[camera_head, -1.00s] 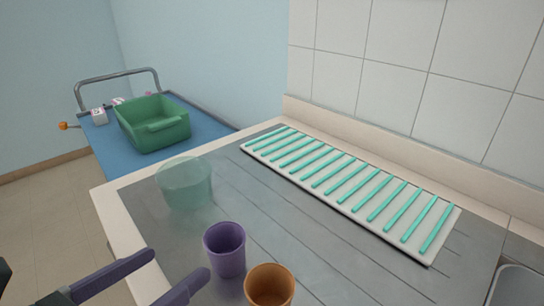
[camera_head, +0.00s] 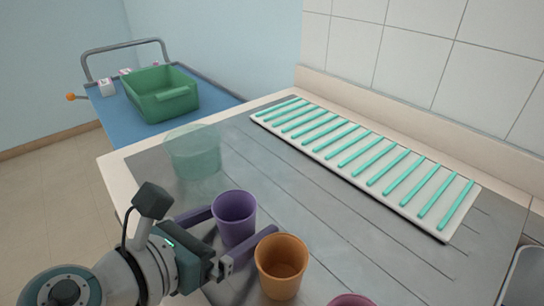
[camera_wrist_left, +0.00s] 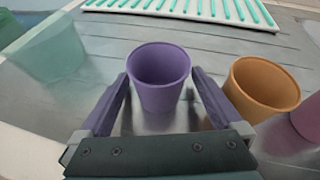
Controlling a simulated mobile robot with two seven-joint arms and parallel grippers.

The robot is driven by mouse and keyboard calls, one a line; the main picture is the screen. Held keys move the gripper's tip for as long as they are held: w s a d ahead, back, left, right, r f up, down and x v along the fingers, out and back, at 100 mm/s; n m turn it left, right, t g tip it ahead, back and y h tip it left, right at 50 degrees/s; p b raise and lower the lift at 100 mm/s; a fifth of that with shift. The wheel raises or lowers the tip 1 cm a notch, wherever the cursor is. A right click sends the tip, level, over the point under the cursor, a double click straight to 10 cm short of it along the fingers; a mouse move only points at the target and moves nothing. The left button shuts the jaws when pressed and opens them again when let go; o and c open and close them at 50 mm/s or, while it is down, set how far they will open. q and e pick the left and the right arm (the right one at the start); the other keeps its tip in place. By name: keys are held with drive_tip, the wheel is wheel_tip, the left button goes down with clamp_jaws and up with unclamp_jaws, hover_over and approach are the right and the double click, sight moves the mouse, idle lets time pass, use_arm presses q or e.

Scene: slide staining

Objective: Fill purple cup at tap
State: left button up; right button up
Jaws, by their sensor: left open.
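The purple cup (camera_head: 235,217) stands upright on the grey metal counter, and it also shows in the left wrist view (camera_wrist_left: 158,78). My left gripper (camera_head: 225,232) is open, with one purple finger on each side of the purple cup. In the left wrist view the fingers (camera_wrist_left: 160,98) flank the cup with small gaps showing, and the cup looks empty. My right gripper is in neither view. No tap is in view.
An orange cup (camera_head: 281,266) stands close to the right finger. A mauve cup (camera_head: 352,300) shows partly at the bottom edge. A translucent green container (camera_head: 193,153) stands behind. A white tray with teal bars (camera_head: 458,220) lies along the wall; a sink edge (camera_head: 521,282) is at right.

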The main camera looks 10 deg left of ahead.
use_arm(q)
drive_tip(key=shift+c, duration=0.4)
drive_tip(key=c, duration=1.3)
drive_tip(key=shift+o, duration=0.2)
drive_tip(key=shift+r, duration=0.15)
wheel_tip(320, 180, up, 20)
drive_tip(key=p, duration=1.6)
